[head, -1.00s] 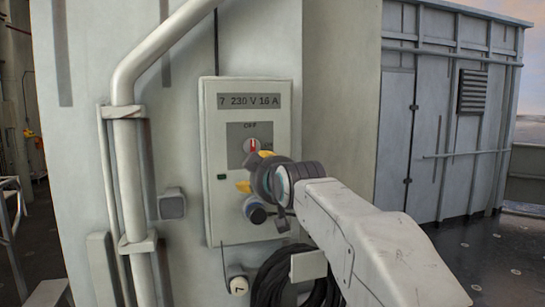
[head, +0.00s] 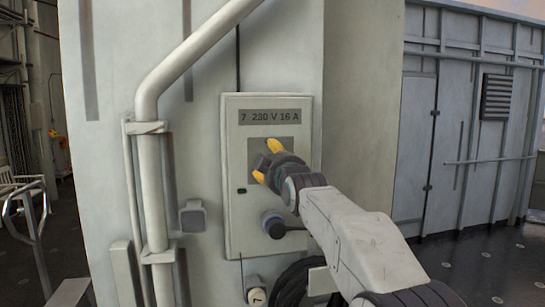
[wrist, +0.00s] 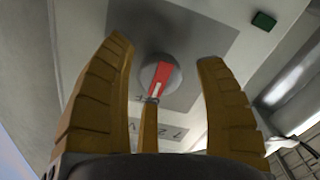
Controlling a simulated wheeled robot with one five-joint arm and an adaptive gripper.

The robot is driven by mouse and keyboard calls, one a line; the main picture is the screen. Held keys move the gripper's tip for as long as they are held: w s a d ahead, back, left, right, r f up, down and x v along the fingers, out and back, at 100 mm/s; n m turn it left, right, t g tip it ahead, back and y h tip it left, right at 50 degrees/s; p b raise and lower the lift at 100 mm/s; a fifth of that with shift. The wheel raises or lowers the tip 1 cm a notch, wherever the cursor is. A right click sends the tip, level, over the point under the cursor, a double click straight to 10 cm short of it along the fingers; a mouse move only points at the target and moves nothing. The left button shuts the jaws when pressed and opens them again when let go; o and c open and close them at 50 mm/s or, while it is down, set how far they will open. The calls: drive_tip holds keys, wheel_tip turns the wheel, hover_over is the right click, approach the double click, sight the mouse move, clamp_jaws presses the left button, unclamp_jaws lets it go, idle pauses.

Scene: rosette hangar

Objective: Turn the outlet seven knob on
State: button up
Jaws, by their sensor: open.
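The outlet seven panel (head: 232,215) is a pale upright box labelled "7 230 V 16 A". In the wrist view its round grey knob (wrist: 163,73) carries a red handle with a white mark at its lower end. That end points toward small lettering, partly hidden by a finger; earlier the head view showed "OFF" above the knob. My gripper (head: 267,160), with yellow fingers, is open in front of the panel and hides the knob in the head view. In the wrist view my gripper's fingers (wrist: 165,95) stand either side of the knob, apart from it.
A dark round plug or socket (head: 273,226) sits low on the panel. A thick pale pipe (head: 150,190) and a small grey box (head: 192,216) are at left. A coiled black cable (head: 292,287) hangs below. A small green part (wrist: 263,21) shows beside the knob plate.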

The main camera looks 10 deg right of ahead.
drive_tip(key=shift+w, duration=0.4)
drive_tip(key=shift+s, duration=0.1)
drive_tip(key=c, duration=1.2)
